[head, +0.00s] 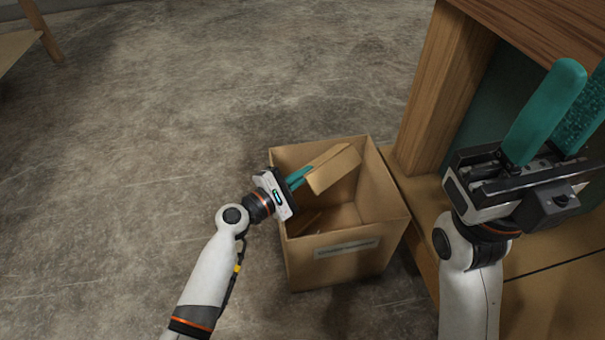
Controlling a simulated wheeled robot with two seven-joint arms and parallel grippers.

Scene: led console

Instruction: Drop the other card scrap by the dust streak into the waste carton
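The waste carton (346,262) is an open-topped brown cardboard box with a printed label on its front, standing on the floor. My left gripper (303,176) is over the carton's left side, its teal fingers against a tan card scrap (334,168). The scrap is tilted, within the carton's opening in the picture, and looks held by the fingers. Another flat tan piece (305,222) lies inside the carton at its left. My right gripper (562,105) is raised at the right, its teal fingers apart and nothing seen between them. No dust streak is clearly visible.
A wooden console (436,95) with a dark green inner panel stands right of the carton, its lower board close to the carton's right side. Another wooden piece of furniture (42,32) shows at the upper left. The scuffed grey floor (150,130) is clear at the left.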

